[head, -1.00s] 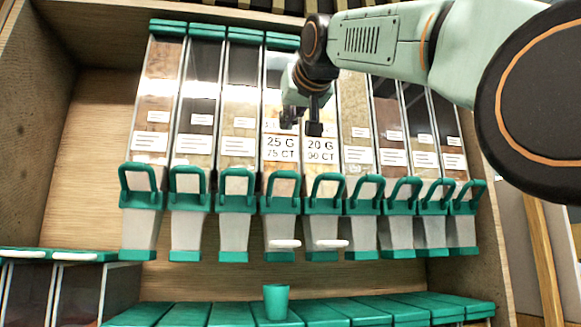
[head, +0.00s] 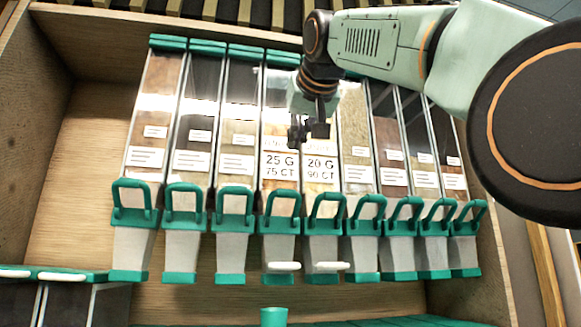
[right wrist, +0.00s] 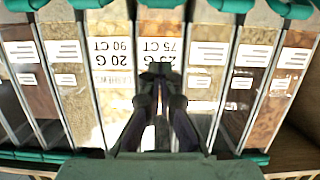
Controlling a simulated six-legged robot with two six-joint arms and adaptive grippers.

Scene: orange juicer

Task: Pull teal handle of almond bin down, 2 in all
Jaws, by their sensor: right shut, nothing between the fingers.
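A row of clear bins with teal handles stands in a wooden frame. Two middle bins carry large labels: one reads 25 G 75 CT (head: 280,167), the other 20 G 90 CT (head: 321,170). My right gripper (head: 309,133) is shut and empty, in front of these two bins just above the labels, well above the handles. The right wrist view shows its fingers (right wrist: 162,100) over the 25 G label. My left gripper is out of view.
Two white tabs (head: 284,266) (head: 327,266) stick out under the two middle bins. More teal-lidded bins (head: 68,276) are at lower left. Neighbouring handles (head: 233,206) stand close on both sides.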

